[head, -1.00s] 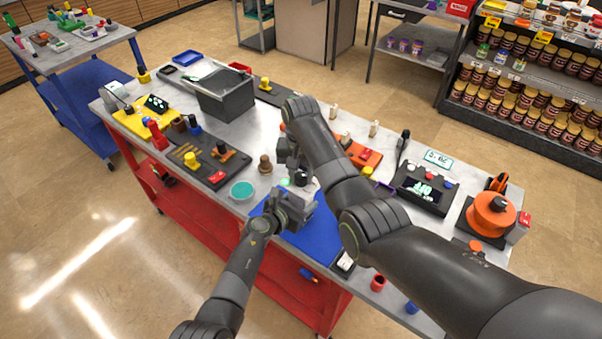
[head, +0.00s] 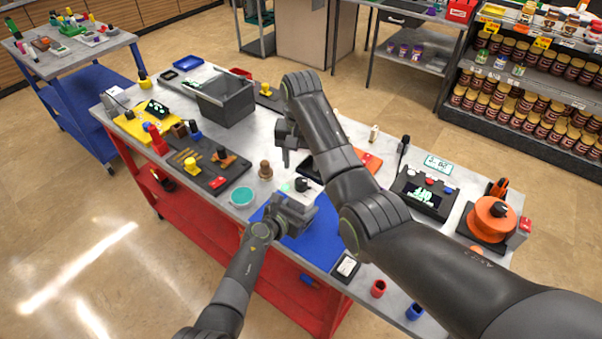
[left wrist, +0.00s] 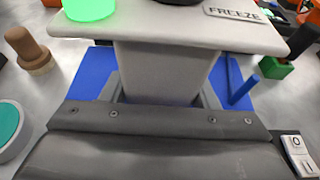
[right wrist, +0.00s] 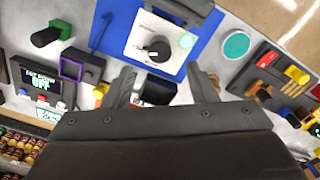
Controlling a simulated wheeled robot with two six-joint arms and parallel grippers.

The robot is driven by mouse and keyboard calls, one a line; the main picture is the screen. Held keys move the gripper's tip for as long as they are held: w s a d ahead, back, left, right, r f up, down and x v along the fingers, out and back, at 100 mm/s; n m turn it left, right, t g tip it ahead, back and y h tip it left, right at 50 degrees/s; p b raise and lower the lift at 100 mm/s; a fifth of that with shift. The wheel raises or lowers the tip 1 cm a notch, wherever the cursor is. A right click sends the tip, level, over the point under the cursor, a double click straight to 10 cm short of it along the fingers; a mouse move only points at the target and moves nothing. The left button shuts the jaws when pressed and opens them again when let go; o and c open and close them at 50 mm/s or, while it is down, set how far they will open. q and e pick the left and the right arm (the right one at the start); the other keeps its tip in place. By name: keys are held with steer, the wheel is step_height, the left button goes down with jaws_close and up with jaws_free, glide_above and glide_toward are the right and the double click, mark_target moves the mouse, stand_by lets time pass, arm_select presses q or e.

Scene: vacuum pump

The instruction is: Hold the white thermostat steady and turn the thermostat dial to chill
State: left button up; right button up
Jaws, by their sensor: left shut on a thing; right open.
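The white thermostat (right wrist: 143,28) stands on the blue mat (right wrist: 122,12), with a black dial (right wrist: 157,50) on its top face. A lit green dome (left wrist: 88,8) and a FREEZE label (left wrist: 237,13) show on it in the left wrist view. I cannot read which mark the dial points at. My left gripper (head: 290,208) is shut on the thermostat's body; the fingertips are partly hidden under its top. My right gripper (head: 287,150) is open and empty, behind and above the thermostat, apart from the dial. Its fingers (right wrist: 160,85) show spread in the right wrist view.
A teal disc (head: 242,193) and a brown knob (head: 265,169) stand left of the mat. A black panel with a lit screen (head: 424,196) and an orange reel (head: 491,218) are at the right. A dark grey bin (head: 226,101) stands at the back left.

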mark_target(301, 180)
step_height(301, 180, up, 5)
steer(key=shift+r, duration=0.1)
stand_by(0.3)
arm_select(q)
steer(key=o, duration=1.2)
